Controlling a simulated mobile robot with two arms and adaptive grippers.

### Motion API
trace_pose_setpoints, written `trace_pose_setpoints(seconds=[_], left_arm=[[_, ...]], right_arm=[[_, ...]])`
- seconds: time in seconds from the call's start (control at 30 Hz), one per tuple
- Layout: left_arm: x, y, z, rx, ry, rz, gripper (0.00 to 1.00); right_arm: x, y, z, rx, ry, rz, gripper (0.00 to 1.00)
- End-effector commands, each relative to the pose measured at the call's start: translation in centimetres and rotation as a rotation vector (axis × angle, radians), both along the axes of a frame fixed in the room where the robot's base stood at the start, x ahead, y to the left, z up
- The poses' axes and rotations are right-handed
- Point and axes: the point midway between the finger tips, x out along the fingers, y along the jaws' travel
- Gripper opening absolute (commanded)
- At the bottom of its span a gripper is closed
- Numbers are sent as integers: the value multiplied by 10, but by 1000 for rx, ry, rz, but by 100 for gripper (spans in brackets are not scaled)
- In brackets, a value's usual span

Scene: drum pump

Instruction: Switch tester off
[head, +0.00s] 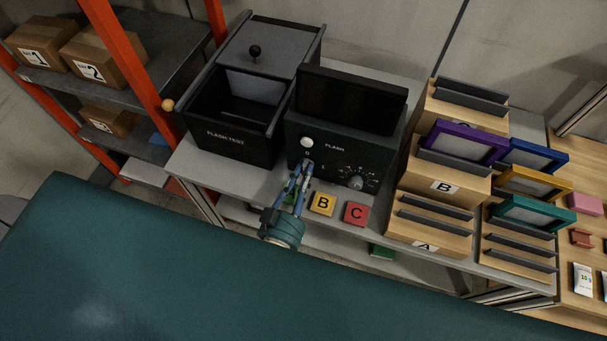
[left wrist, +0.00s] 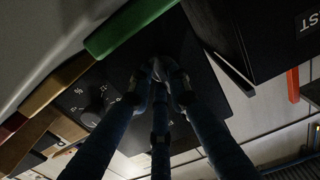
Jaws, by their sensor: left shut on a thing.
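The black tester box (head: 330,150) stands on the grey shelf, marked "FLASH" on its front. The front has a round white lamp or button (head: 306,142) at upper left and a dial (head: 356,183) at right. My left gripper (head: 305,168) is at the lower left of this front, its fingers closed together on a small part, apparently the switch, between the small marks. The fingers hide the switch, so its position cannot be told. In the left wrist view the fingers (left wrist: 160,75) meet on it, with the dial (left wrist: 93,112) to the left. My right gripper is not in view.
Yellow B (head: 322,203) and red C (head: 356,214) blocks lie at the shelf edge; a green one is partly hidden by my gripper. Wooden racks (head: 430,222) with coloured frames stand to the right.

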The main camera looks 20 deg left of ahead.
Motion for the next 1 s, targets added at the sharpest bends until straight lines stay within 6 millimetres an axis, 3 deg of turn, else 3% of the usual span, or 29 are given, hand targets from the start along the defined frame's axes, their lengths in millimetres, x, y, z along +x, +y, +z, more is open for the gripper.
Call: trace_pose_setpoints(seconds=[0.67, 0.7, 0.77, 1.0], left_arm=[[-1, -1, -3, -59, 9, -1, 0], [-1, -1, -2, -59, 8, -1, 25], [-1, 0, -2, -58, 8, -1, 36], [-1, 0, -1, -57, 5, 0, 36]], right_arm=[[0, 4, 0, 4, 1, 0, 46], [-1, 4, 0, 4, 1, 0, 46], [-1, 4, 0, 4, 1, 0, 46], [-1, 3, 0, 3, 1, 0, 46]])
